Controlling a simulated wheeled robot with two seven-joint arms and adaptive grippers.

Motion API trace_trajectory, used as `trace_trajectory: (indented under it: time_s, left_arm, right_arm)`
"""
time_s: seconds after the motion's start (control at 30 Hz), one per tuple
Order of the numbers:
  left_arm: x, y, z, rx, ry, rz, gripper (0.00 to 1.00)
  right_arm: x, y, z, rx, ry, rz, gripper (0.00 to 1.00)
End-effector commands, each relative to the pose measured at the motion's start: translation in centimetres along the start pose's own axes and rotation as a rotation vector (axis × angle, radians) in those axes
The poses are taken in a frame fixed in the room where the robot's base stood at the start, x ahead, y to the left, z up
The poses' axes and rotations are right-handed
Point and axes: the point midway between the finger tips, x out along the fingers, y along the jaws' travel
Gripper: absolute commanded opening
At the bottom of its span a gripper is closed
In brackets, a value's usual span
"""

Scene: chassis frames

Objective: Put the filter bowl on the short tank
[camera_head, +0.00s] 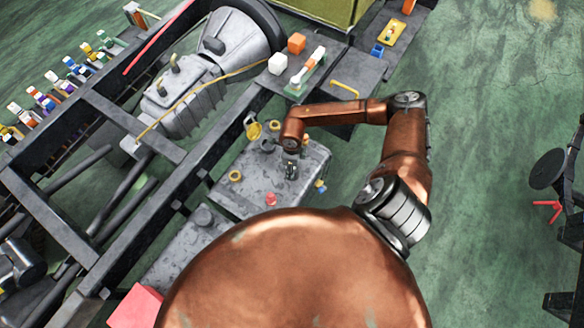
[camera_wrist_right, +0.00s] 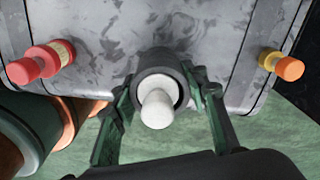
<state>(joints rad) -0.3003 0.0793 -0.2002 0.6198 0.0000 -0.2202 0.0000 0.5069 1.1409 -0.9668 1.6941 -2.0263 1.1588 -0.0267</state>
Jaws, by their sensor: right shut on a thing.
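My right gripper (camera_head: 291,168) reaches over a grey tank (camera_head: 228,198) beside the chassis frame. In the right wrist view its green fingers (camera_wrist_right: 163,100) are shut on a dark round part with a white knob (camera_wrist_right: 157,107), which looks like the filter bowl. Behind it is a grey metal tank face (camera_wrist_right: 215,25); I cannot tell whether the bowl touches it. A second grey tank (camera_head: 185,238) lies lower left, partly hidden by my body. I cannot tell for certain which tank is the short one. My left gripper is not in view.
Red fittings (camera_wrist_right: 42,62) and an orange and yellow fitting (camera_wrist_right: 281,65) stick out of the tank on either side of the bowl.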

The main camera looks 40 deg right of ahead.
Motion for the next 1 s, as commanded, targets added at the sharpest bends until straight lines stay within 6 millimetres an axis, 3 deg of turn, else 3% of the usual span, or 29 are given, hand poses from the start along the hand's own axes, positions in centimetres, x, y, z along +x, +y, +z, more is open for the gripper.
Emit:
trace_trajectory:
  time_s: [0.33,0.37,0.6,0.87,1.0]
  left_arm:
    - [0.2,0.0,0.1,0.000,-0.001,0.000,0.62]
    - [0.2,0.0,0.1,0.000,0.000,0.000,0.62]
    - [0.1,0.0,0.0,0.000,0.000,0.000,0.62]
    - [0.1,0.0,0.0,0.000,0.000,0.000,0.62]
    - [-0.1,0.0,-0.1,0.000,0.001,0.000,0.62]
  right_arm:
    - [0.3,0.0,0.0,0.000,-0.001,-0.001,0.11]
    - [0.3,0.0,0.0,0.000,0.000,-0.001,0.42]
    - [0.3,0.0,0.0,0.000,0.000,-0.001,0.58]
    - [0.2,0.0,0.0,0.000,0.000,-0.001,0.58]
    - [-0.8,-0.1,0.0,0.000,-0.001,-0.003,0.58]
